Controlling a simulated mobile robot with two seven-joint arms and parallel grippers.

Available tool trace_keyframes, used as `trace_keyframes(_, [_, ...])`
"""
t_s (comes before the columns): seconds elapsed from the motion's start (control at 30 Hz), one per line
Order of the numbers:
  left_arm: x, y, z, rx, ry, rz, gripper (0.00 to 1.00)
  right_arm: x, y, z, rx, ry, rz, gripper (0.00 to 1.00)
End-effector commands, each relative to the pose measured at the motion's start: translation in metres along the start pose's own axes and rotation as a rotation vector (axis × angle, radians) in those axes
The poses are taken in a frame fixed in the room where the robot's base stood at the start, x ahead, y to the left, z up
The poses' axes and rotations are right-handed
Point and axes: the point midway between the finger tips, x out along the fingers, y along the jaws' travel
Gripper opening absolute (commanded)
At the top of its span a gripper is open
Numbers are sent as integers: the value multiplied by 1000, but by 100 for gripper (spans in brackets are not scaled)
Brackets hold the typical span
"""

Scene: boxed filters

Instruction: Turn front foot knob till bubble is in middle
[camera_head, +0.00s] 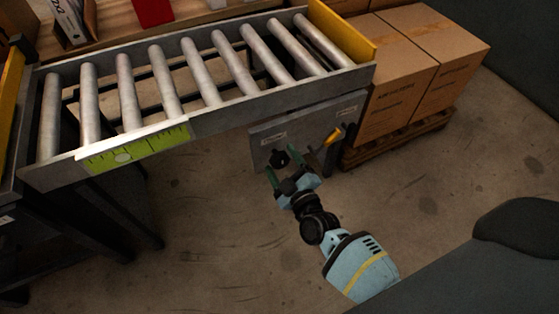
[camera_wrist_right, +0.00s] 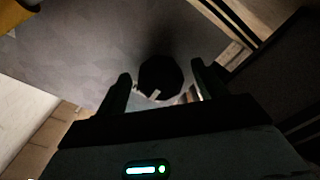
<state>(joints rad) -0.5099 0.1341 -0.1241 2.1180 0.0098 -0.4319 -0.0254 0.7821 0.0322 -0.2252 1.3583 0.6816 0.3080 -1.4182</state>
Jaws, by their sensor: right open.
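A black knob (camera_head: 279,158) sits on the grey panel (camera_head: 300,128) below the conveyor's near side. It also shows in the right wrist view (camera_wrist_right: 160,77), with a pale mark on its lower edge. My right gripper (camera_head: 284,173) is open in front of the knob. In the wrist view its fingers (camera_wrist_right: 160,90) stand on either side of the knob, with a gap on each side; I cannot tell how deep they reach. A yellow-green level (camera_head: 150,146) is on the conveyor's side rail. Its pale round bubble (camera_head: 122,156) appears left of the middle. My left gripper is out of view.
An orange-handled lever (camera_head: 333,136) sticks out of the panel just right of the knob. Cardboard boxes (camera_head: 400,75) on a wooden pallet (camera_head: 400,140) stand to the right. The roller conveyor (camera_head: 160,80) is above. The floor (camera_head: 210,235) in front is clear.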

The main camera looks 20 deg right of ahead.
Motion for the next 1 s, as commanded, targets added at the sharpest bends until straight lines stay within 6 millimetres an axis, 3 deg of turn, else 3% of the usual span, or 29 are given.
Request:
trace_keyframes(0.17, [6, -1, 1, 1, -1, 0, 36, 12, 0, 0, 1, 0, 1, 70])
trace_keyframes(0.43, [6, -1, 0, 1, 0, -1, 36, 13, 0, -1, 1, 1, 1, 70])
trace_keyframes(0.8, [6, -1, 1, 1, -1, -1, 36, 13, 0, -1, 0, 1, 0, 26])
trace_keyframes(1.0, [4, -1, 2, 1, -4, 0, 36, 13, 0, -1, 14, 1, 0, 26])
